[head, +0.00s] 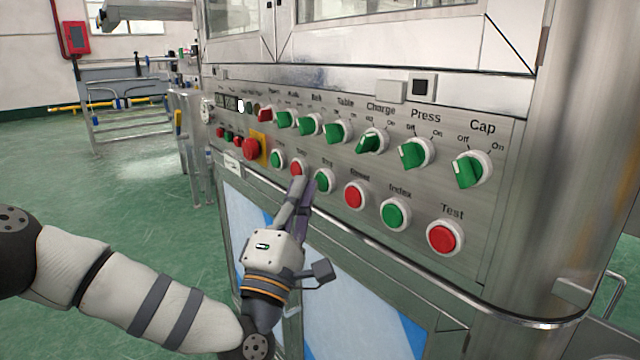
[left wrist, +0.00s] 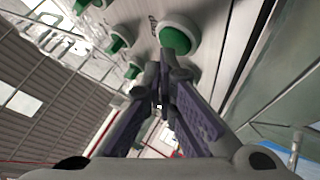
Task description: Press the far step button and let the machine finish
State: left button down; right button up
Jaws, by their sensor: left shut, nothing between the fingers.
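The control panel (head: 465,225) has a lower row of round buttons. The green button (head: 324,180), under a label that seems to read Step, is partly beside my left gripper (head: 303,184). My left gripper is shut and empty, its fingertips at the panel just left of this button in the head view. In the left wrist view, a green button (left wrist: 178,36) with a white ring lies just beyond the closed fingertips (left wrist: 160,84). I cannot tell whether they touch it. My right gripper is not in view.
A red button (head: 355,195), a green Index button (head: 395,213) and a red Test button (head: 445,238) sit to the right. A red emergency stop (head: 250,149) is at left. Green selector knobs (head: 372,141) jut out above. Open green floor (head: 130,190) lies left.

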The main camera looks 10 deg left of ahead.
pick_arm(q)
jog(key=shift+w+d, duration=0.25)
jog(key=shift+w, duration=0.05)
dwell(0.6)
jog(key=shift+s+r, duration=0.1)
jog(key=shift+s+a+p, duration=0.35)
jog(key=shift+s+a, duration=0.15)
jog(key=shift+s, duration=0.1)
jog(key=s+a+p, duration=0.1)
jog(key=s, duration=0.1)
jog(key=s+a+p, duration=0.1)
jog(key=s+a, duration=0.1)
dwell(0.6)
dwell(0.5)
